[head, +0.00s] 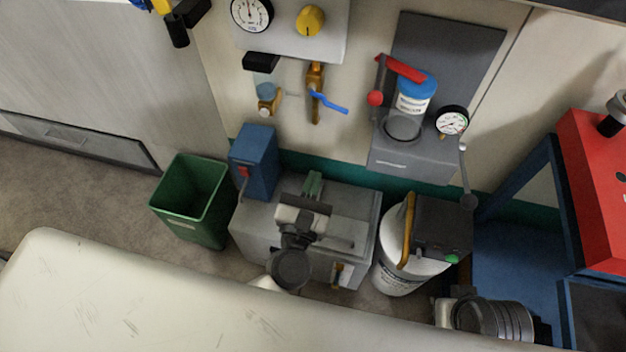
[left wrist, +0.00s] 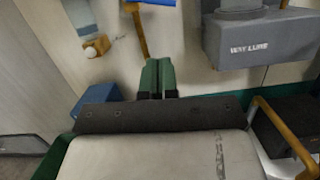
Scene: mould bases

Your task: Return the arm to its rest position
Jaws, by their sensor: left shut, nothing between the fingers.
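My left gripper (head: 314,183) is in the middle of the head view, above the grey bench unit. Its two green fingers point toward the wall. In the left wrist view the fingers (left wrist: 158,78) lie side by side, shut, with nothing held. The left arm is extended forward, with its dark wrist joints showing below the gripper. My right gripper does not show in either view.
The grey bench unit (head: 258,222) stands below the left gripper, with a green bin (head: 207,230) to its left. A white drum (head: 398,274) is to its right. A blue-handled valve (head: 328,103) and a grey wall unit (head: 412,165) are behind. A red cabinet (head: 597,200) is far right.

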